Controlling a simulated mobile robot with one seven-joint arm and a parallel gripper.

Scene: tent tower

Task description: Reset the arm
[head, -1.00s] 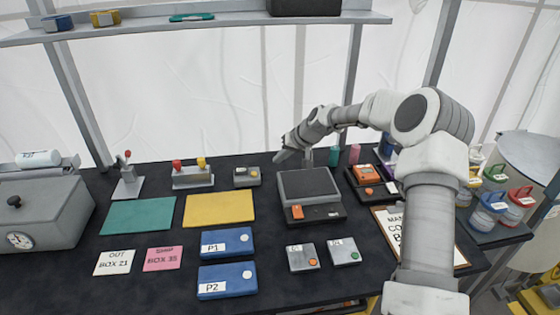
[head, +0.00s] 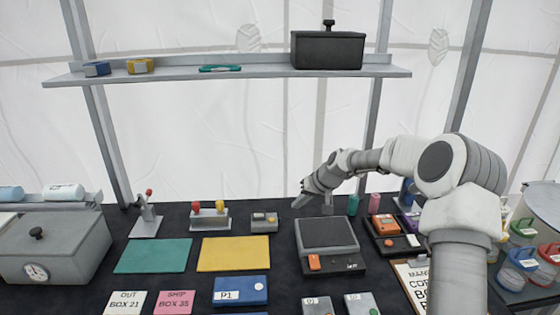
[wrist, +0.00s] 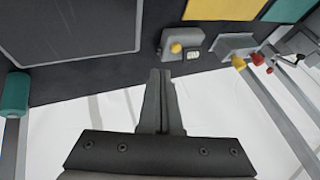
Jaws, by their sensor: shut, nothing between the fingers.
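My arm reaches in from the right in the head view, bent at the elbow, with its end over the back of the black table. The small grey box (wrist: 181,44) lies just beyond the fingertips there.
A shelf (head: 230,76) with a black lidded box (head: 327,48) hangs above the table's back. A teal mat (head: 153,256), a yellow mat (head: 233,253) and a blue P1 box (head: 240,290) lie left of the scale. Lidded jars (head: 519,262) stand at right.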

